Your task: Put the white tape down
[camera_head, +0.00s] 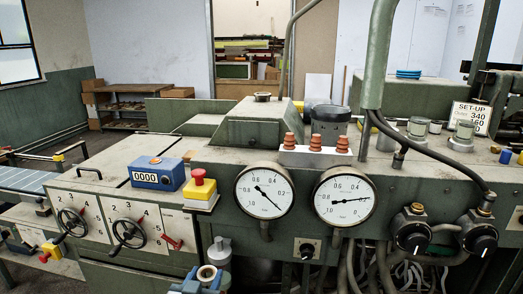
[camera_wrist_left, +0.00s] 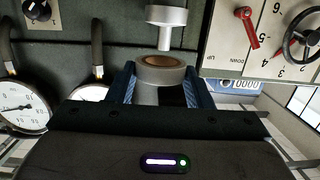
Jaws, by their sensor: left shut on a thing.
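The white tape (camera_head: 207,273) is a small pale roll with a brown core, low in the head view in front of the machine. My left gripper (camera_head: 200,284) is shut on it, with only its blue fingers showing at the bottom edge. In the left wrist view the tape (camera_wrist_left: 160,73) sits between the two blue fingers of the left gripper (camera_wrist_left: 159,88), its round open end showing. Its lower part is hidden by the gripper body. My right gripper is not in view.
A white cylinder on a stem (camera_head: 219,250) juts from the machine front close to the tape. Two gauges (camera_head: 264,191), a red button on a yellow box (camera_head: 201,190) and a blue counter (camera_head: 157,173) are nearby. Handwheels (camera_head: 128,233) stand to the left, cables to the right.

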